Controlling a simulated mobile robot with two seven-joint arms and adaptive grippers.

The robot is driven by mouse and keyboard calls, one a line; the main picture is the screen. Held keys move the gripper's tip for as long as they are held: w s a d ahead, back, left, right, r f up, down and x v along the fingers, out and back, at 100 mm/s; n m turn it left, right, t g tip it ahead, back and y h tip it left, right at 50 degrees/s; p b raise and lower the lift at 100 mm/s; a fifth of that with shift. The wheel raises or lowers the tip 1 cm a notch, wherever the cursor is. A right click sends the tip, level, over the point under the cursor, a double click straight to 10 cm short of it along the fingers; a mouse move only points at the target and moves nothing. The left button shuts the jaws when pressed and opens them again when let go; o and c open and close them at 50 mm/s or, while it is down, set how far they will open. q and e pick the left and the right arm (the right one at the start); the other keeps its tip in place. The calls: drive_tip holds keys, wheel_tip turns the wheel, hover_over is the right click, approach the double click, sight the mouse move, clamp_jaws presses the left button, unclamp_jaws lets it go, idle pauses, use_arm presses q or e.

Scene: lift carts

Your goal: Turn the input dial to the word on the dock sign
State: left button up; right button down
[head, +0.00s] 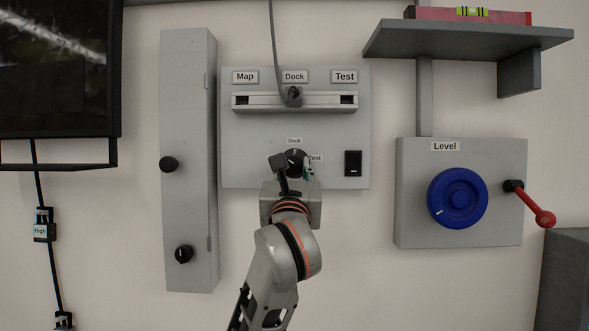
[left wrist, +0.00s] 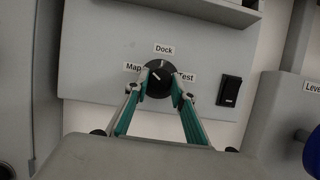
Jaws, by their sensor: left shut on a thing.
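The input dial (head: 295,160) is a round black knob on the lower part of a grey wall panel. It also shows in the left wrist view (left wrist: 160,78), with Map, Dock and Test labels around it. A short white line on the knob lies left of its centre; I cannot tell for sure which word it points to. My left gripper (head: 294,168) is shut on the dial, with a fingertip on each side (left wrist: 161,88). Above, a Dock sign (head: 294,76) sits between Map and Test signs, with a cable plug (head: 293,96) below it. My right gripper is out of view.
A black rocker switch (head: 353,163) sits right of the dial. A tall grey box (head: 188,120) with black knobs stands left. At right are a Level panel (head: 410,220) with a blue wheel (head: 457,198), a red lever (head: 530,202), and a shelf (head: 460,42) above.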

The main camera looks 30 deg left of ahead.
use_arm(q)
drive_tip(key=m+t+h, duration=0.1)
drive_tip(key=m+h, duration=0.1)
drive_tip(key=m, duration=0.2)
drive_tip(key=shift+s+a+m, duration=0.1)
drive_tip(key=shift+a+m, duration=0.05)
drive_tip(key=shift+m, duration=0.25)
drive_tip(key=m+h, duration=0.3)
drive_tip(key=m, duration=0.2)
drive_tip(key=shift+a+r, duration=0.1)
drive_tip(key=m+h, duration=0.2)
drive_tip(key=m, duration=0.2)
drive_tip(key=shift+m, duration=0.4)
drive_tip(key=o, duration=1.1)
